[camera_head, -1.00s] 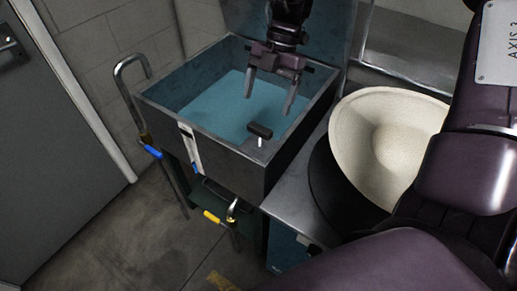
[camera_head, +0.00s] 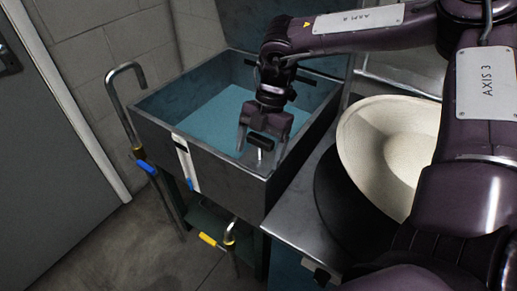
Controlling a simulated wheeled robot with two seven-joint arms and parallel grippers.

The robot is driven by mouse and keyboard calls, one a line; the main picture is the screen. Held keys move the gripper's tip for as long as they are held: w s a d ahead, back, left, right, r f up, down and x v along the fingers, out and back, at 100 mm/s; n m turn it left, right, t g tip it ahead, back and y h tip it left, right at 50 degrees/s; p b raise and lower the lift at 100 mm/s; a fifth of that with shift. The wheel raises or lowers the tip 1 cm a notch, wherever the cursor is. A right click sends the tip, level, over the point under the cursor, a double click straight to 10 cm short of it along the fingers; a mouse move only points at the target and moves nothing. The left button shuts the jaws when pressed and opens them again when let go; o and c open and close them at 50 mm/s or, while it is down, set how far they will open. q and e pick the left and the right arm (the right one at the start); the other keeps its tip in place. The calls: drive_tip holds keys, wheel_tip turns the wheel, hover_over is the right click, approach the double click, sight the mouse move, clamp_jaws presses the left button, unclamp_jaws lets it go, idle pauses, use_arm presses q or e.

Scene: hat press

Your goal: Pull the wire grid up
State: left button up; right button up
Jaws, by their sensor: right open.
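A metal basin (camera_head: 240,163) holds blue-green water (camera_head: 213,122). A black handle (camera_head: 259,142) on a short pale post stands at its near right corner. The wire grid itself cannot be made out; whether it lies under the water, or is joined to this handle, I cannot tell. My right gripper (camera_head: 260,150) is open over that corner, pointing down, with one finger on each side of the black handle. I cannot tell whether the fingers touch it. My left gripper is not in view.
A cream hat shape (camera_head: 390,150) sits on a dark round base right of the basin, close to my right arm. A metal counter (camera_head: 305,215) lies between. Pipes with a blue lever (camera_head: 146,167) and a yellow lever (camera_head: 208,239) are at the basin's left and front.

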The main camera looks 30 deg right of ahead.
drive_tip(key=shift+f, duration=0.15)
drive_tip(key=c, duration=1.4)
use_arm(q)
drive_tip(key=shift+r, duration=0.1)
